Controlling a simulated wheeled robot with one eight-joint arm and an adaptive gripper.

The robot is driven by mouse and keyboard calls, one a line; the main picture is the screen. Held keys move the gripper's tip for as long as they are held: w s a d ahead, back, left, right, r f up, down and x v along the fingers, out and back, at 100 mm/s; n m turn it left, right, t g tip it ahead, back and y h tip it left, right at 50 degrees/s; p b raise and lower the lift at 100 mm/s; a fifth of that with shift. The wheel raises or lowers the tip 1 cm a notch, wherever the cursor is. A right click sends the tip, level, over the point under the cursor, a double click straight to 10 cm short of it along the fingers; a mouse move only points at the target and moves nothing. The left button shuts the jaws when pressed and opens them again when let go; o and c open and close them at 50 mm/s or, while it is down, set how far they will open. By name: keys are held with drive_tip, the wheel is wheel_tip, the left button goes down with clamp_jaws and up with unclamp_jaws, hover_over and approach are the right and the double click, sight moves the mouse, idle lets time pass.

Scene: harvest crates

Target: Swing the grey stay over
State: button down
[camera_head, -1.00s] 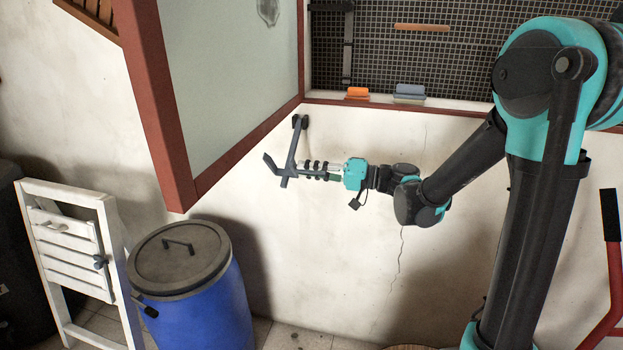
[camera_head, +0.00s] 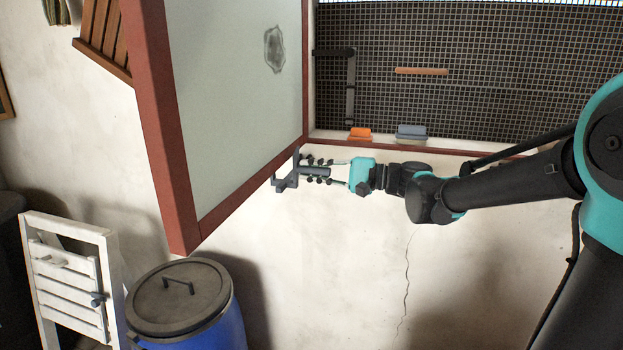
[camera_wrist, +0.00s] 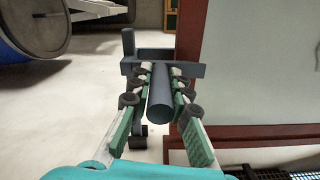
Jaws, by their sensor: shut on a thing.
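The dark grey stay (camera_head: 287,182) is below the lower edge of the red-framed, open window leaf (camera_head: 178,190), near its inner corner. My gripper (camera_head: 316,172) comes from the right and is shut on the stay's round grip. In the wrist view, the fingers of my gripper (camera_wrist: 160,88) lie on both sides of the round bar of the stay (camera_wrist: 160,105). A flat grey crosspiece lies beyond the fingertips, close beside the red frame. The contact points are partly hidden by the finger pads.
A blue barrel (camera_head: 217,333) with a grey lid and a white folding step (camera_head: 68,285) stand below left. An orange block (camera_head: 360,134) and a blue-grey block (camera_head: 411,132) lie on the sill. Dark mesh fills the opening. The wall below the sill is clear.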

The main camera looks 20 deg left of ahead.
drive_tip(key=shift+w+r, duration=0.15)
drive_tip(key=shift+r, duration=0.05)
drive_tip(key=c, duration=1.4)
unclamp_jaws()
drive_tip(key=shift+d+f, duration=0.1)
drive_tip(key=d, duration=1.1)
drive_tip(key=shift+d, duration=0.4)
drive_tip(key=shift+f, duration=0.1)
